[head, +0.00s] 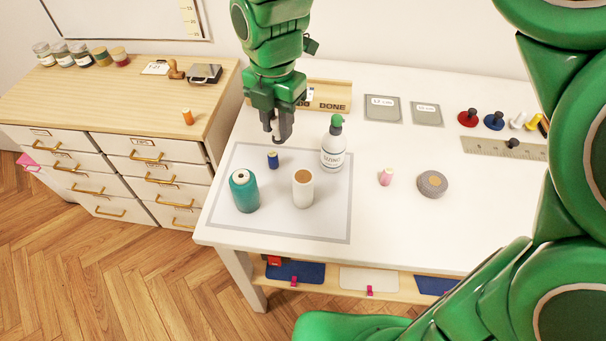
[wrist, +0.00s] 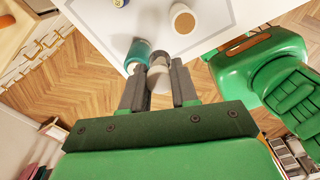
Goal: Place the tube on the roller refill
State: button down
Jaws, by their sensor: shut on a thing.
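My gripper (head: 281,136) hangs fingers down above the back of the grey-bordered mat (head: 216,231), left of the white bottle. In the wrist view, its fingers (wrist: 159,80) are shut on a pale, rounded piece (wrist: 158,76), apparently the tube. A white roll with a brown top (head: 303,190), apparently the roller refill, stands upright on the mat, in front of and right of my gripper. It also shows in the wrist view (wrist: 183,20), apart from the held piece.
A teal spool (head: 244,192), a small blue spool (head: 272,161) and a white bottle with a green cap (head: 333,145) stand near the roll. The table's front right is clear.

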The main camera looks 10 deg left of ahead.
jog(key=s+d+r+m, duration=0.2)
jog(key=s+d+r, duration=0.1)
jog(key=s+d, duration=0.85)
send_over(303, 177)
jog(key=shift+f, duration=6.4)
jog(key=shift+f, duration=0.15)
jog(key=c, duration=0.9)
grip_release()
jog(key=shift+o, duration=0.2)
notch_tip(303, 177, up, 12)
